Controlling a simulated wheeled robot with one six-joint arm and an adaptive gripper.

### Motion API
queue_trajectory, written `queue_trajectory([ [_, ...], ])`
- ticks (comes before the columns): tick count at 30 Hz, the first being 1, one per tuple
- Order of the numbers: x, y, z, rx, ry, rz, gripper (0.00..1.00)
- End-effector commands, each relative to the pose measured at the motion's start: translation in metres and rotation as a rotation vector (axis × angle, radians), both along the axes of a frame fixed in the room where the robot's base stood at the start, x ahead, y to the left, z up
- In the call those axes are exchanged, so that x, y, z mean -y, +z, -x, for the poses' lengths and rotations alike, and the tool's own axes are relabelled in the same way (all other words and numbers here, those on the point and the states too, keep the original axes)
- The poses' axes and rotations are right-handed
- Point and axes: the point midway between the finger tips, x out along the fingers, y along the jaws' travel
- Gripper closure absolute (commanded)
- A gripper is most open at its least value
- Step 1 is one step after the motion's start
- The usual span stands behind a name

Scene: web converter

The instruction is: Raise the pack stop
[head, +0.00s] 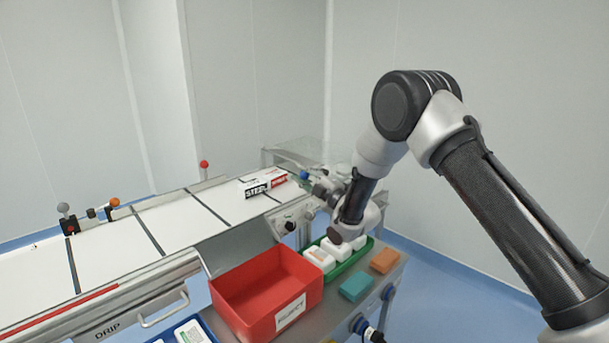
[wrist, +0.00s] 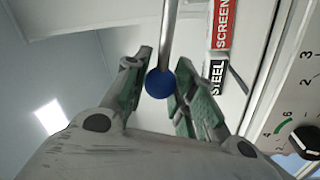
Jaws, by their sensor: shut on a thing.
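A blue ball knob (wrist: 160,83) on a thin metal rod (wrist: 168,35) is between the two green-padded fingers of my gripper (wrist: 164,70), which is shut on it. In the head view the blue knob (head: 304,175) shows at the tip of my gripper (head: 312,182), by the right end of the conveyor. The stop's plate cannot be made out behind my arm. The pack also shows in the wrist view (wrist: 222,40).
A red bin (head: 228,308) and a green tray (head: 352,262) with white packs stand in front of the conveyor. Teal (head: 354,287) and orange (head: 384,261) blocks lie beside them. A dial panel (head: 291,222) is close by.

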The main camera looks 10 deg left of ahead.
Motion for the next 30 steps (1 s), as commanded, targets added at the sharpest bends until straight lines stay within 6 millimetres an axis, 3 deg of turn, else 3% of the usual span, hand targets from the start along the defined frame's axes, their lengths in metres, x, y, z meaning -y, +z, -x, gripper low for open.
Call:
queue_trajectory([
  [9, -0.002, -0.003, 0.003, -0.003, 0.007, 0.005, 1.0],
  [10, -0.002, -0.003, 0.003, -0.003, 0.007, 0.005, 0.71],
  [13, -0.002, -0.003, 0.002, -0.004, 0.006, 0.005, 0.52],
  [23, 0.0, -0.002, 0.002, -0.003, 0.003, 0.003, 0.51],
  [30, 0.026, -0.01, 0.023, -0.006, 0.002, 0.005, 0.51],
])
